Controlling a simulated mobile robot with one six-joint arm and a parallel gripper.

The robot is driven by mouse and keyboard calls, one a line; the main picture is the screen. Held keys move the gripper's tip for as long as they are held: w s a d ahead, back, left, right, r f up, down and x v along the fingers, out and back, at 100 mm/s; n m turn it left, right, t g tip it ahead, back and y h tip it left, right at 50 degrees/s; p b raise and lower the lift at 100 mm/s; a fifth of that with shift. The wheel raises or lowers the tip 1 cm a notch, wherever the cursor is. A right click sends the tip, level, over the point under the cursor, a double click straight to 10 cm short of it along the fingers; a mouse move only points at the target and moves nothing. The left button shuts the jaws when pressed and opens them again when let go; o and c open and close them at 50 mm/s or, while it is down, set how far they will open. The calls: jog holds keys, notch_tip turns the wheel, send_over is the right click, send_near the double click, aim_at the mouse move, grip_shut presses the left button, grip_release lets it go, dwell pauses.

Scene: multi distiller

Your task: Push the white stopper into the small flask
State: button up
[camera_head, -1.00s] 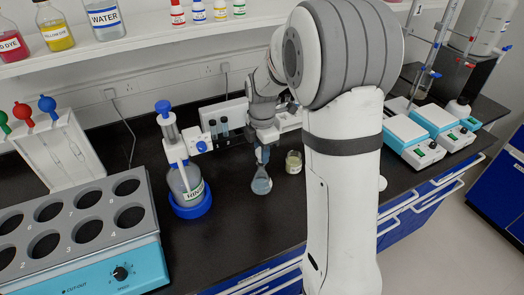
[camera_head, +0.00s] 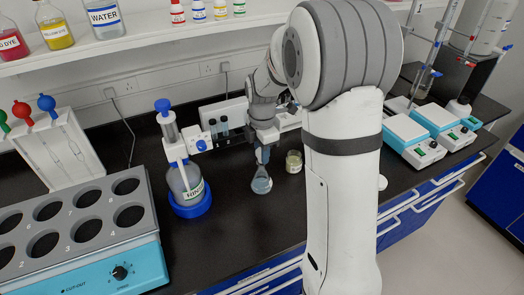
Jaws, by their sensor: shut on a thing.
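The small flask (camera_head: 261,182) is clear, with a rounded body and bluish-grey contents, and looks upright over the black bench in the middle of the view. My gripper (camera_head: 263,155) points down directly above it, with its fingertips at the flask's neck. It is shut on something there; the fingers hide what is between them. I cannot make out the white stopper, nor tell whether it is in the fingers or in the flask's mouth.
A bottle with a blue base (camera_head: 188,190) stands left of the flask. A small labelled jar (camera_head: 294,162) is close on its right. A grey block with round wells (camera_head: 75,220) fills the lower left. Bare black bench (camera_head: 225,235) lies in front.

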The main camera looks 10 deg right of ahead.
jog(key=shift+f+b, duration=0.35)
jog(key=shift+f, duration=0.25)
jog(key=o, duration=1)
jog(key=shift+r+b, duration=0.3)
jog(key=shift+r, duration=3.7)
jog(key=shift+s+r, duration=0.1)
jog(key=shift+s, duration=0.15)
jog(key=s+r+m+t, duration=0.1)
jog(key=s+m+t, duration=0.2)
jog(key=s+m, duration=1.7)
jog(key=shift+s+r+m, duration=0.3)
jog(key=shift+s+m, duration=0.1)
jog(key=shift+s, duration=0.85)
